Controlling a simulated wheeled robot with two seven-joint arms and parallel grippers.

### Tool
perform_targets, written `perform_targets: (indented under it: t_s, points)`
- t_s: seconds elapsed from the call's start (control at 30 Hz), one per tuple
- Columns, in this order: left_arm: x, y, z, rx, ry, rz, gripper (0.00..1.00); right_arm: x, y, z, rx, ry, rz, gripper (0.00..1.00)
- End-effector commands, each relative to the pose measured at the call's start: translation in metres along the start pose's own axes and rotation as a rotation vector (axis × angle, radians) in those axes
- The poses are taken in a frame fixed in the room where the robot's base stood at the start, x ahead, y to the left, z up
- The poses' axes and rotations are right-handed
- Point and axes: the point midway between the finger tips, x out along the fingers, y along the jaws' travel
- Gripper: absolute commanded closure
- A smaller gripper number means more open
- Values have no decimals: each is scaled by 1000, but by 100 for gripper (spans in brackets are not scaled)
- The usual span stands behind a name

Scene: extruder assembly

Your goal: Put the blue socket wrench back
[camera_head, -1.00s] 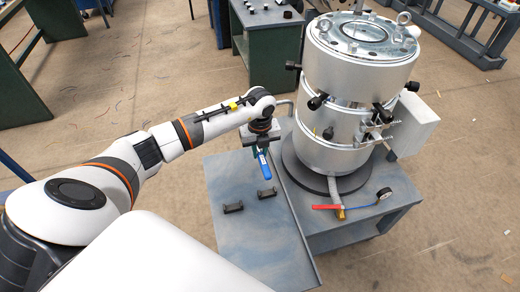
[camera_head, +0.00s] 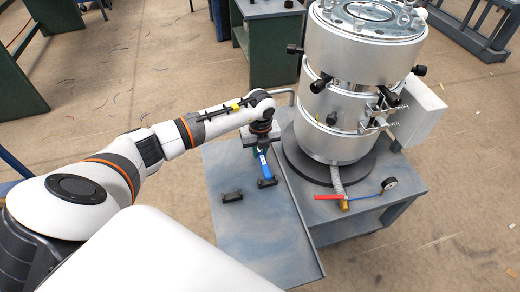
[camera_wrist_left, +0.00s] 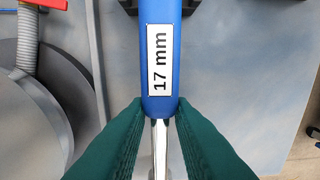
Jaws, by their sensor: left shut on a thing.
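The blue socket wrench (camera_head: 264,165) is in my left gripper (camera_head: 262,148), over the grey side shelf. In the left wrist view its blue handle (camera_wrist_left: 160,45) bears a "17 mm" label, and its metal shaft runs down between the green fingers. My left gripper (camera_wrist_left: 160,125) is shut on the wrench near the handle's lower end. A black holder (camera_head: 267,183) lies by the handle's end, and another black holder (camera_head: 232,197) is to its left. In the wrist view a black holder (camera_wrist_left: 190,5) shows behind the handle; whether they touch, I cannot tell. My right gripper is out of view.
The grey shelf (camera_head: 265,245) is bare in front of the holders. The tall silver extruder (camera_head: 345,110) stands close on the right, with a red-handled valve (camera_head: 330,197) and a gauge (camera_head: 389,183) near its base.

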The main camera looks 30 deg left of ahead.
Motion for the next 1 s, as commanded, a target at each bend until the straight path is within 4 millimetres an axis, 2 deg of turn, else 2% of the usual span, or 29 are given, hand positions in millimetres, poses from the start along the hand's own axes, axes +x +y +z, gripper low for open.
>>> perform_targets:
  t_s: [0.27, 1.0]
  points:
    - [1, 0, 0, 0, 0, 1, 100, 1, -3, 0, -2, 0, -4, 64]
    - [20, 0, 0, 0, 0, 1, 100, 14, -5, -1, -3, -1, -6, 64]
